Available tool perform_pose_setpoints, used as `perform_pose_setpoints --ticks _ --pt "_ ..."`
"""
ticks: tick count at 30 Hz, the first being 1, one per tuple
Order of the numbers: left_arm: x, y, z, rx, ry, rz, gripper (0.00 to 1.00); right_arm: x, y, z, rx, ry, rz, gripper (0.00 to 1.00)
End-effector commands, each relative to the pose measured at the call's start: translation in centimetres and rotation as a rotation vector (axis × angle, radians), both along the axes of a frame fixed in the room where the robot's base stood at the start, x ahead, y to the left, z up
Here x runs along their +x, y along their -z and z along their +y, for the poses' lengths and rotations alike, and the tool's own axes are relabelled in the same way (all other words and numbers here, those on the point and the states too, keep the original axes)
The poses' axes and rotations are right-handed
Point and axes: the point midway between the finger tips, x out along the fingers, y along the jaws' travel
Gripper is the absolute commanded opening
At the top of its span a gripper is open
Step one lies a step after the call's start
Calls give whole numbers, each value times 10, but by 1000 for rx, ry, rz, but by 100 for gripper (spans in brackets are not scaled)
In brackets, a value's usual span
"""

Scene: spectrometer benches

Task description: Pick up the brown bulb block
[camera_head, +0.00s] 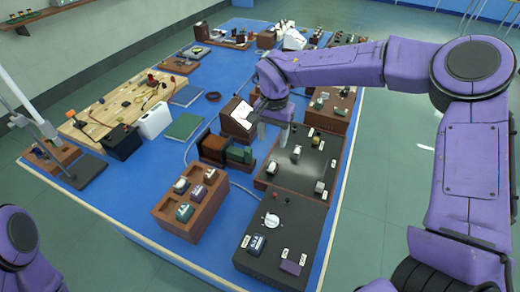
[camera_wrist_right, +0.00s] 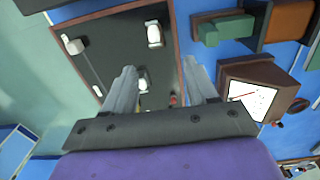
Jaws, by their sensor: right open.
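A brown wooden rack (camera_head: 163,212) stands on the near part of the blue bench in the head view. It holds several small blocks with pale tops. My right gripper (camera_head: 273,132) is open and empty, pointing down above the dark panel, up and to the right of the rack. In the right wrist view its two fingers (camera_wrist_right: 163,78) are apart over that panel (camera_wrist_right: 110,42). The rack does not show there. My left gripper is out of view.
A brown block (camera_head: 213,147) and green blocks (camera_head: 238,155) stand between the rack and the gripper. A brown box with a white face (camera_head: 237,117) is close left of the gripper. A black control box (camera_head: 285,235) sits right of the rack. Blue bench shows left of the rack.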

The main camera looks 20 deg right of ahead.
Motion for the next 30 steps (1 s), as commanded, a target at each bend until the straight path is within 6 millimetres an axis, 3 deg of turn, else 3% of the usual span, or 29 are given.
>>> perform_pose_setpoints --ticks 2,9,20,27,28,30 --pt "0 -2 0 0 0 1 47 -5 2 1 6 -4 -3 57" --pt "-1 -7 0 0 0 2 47 -18 37 3 9 -7 -19 57" --pt "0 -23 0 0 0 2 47 -1 99 1 4 -4 2 57" --pt "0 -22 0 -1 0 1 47 1 106 1 5 -2 2 57" --pt "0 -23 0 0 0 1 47 1 106 1 5 -2 2 51" --pt "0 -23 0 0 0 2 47 1 106 1 6 -2 2 28"
